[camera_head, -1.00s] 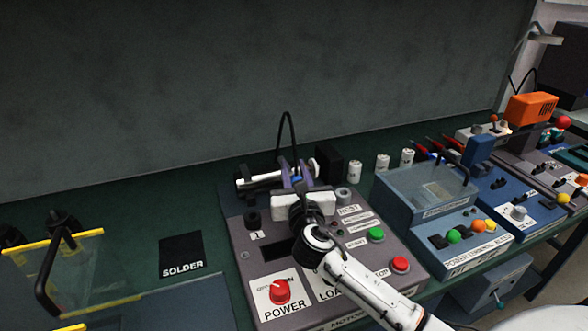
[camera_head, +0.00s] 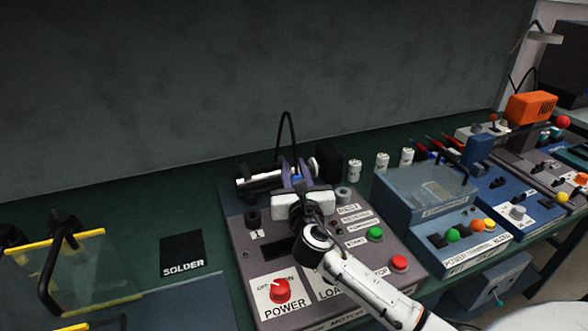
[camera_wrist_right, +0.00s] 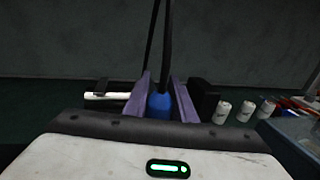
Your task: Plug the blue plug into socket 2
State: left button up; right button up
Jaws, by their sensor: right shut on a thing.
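The blue plug (camera_wrist_right: 159,106) is between the two purple fingers of my right gripper (camera_wrist_right: 160,98) in the right wrist view, with a black cable rising from its top. In the head view my right gripper (camera_head: 296,175) is over the back of the grey motor panel (camera_head: 262,225), and a little of the blue shows between its fingers. The gripper hides the plug's lower end and whatever lies right under it, so I cannot tell whether the plug sits in a socket. A dark round socket (camera_head: 252,216) is at the panel's left. A grey ring-shaped socket (camera_head: 343,195) is at the right. My left gripper is not in view.
The panel carries a red POWER knob (camera_head: 281,291), a green button (camera_head: 376,233) and a red button (camera_head: 399,263). A blue-grey station (camera_head: 425,205) stands to the right.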

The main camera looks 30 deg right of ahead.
jog(key=shift+p, duration=0.3)
jog(key=shift+f+b, duration=1.3)
jog(key=shift+f, duration=0.7)
jog(key=o, duration=1.1)
jog(key=v, duration=1)
jog(key=shift+s+a, duration=0.15)
jog(key=shift+a, duration=0.05)
jog(key=shift+r, duration=0.1)
